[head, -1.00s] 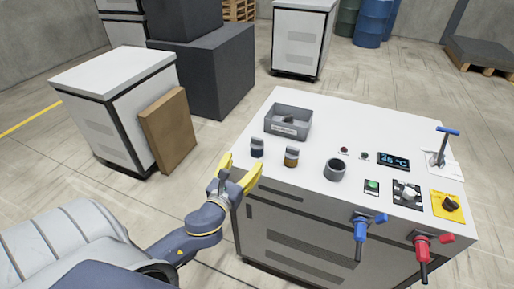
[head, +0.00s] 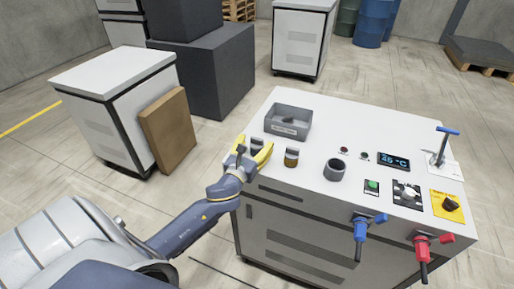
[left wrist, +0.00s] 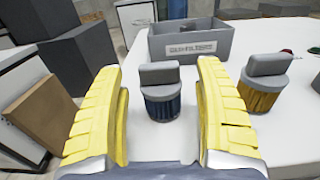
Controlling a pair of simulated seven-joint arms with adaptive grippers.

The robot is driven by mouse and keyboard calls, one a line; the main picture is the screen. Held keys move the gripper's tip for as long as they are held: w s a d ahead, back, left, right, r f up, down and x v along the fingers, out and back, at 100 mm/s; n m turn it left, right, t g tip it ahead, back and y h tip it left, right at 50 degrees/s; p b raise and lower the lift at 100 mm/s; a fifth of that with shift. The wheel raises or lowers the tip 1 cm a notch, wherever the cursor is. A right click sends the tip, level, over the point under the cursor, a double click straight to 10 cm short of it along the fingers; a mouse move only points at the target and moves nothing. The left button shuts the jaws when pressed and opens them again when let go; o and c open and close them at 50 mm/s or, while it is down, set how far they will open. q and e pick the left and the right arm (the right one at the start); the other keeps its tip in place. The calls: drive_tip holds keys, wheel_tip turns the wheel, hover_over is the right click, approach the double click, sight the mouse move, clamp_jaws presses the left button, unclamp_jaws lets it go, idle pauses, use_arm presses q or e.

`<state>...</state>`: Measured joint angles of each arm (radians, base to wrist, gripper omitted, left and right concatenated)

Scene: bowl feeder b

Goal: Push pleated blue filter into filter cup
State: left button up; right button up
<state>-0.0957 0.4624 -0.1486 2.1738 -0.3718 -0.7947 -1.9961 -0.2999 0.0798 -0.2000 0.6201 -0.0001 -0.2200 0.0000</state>
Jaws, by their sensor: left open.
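The blue pleated filter (left wrist: 162,103) with a grey top tab stands upright on the cabinet top. In the left wrist view it sits between and slightly beyond the fingers of my left gripper (left wrist: 165,110), which is open and apart from it. In the head view the left gripper (head: 256,152) covers most of the blue filter, with only its grey top (head: 257,142) showing. The filter cup (head: 335,170), a round grey open cup, stands to the right on the same top. My right gripper is in neither view.
An amber pleated filter (head: 291,157) stands just right of the blue one and also shows in the left wrist view (left wrist: 262,92). A labelled grey bin (head: 288,122) sits behind. Buttons, a temperature display (head: 394,161) and a blue T-handle (head: 441,146) occupy the right side.

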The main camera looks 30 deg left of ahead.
use_arm(q)
drive_tip(key=shift+w+a, duration=0.15)
drive_tip(key=shift+w, duration=0.45)
drive_tip(key=c, duration=1.3)
drive_tip(key=shift+c, duration=0.2)
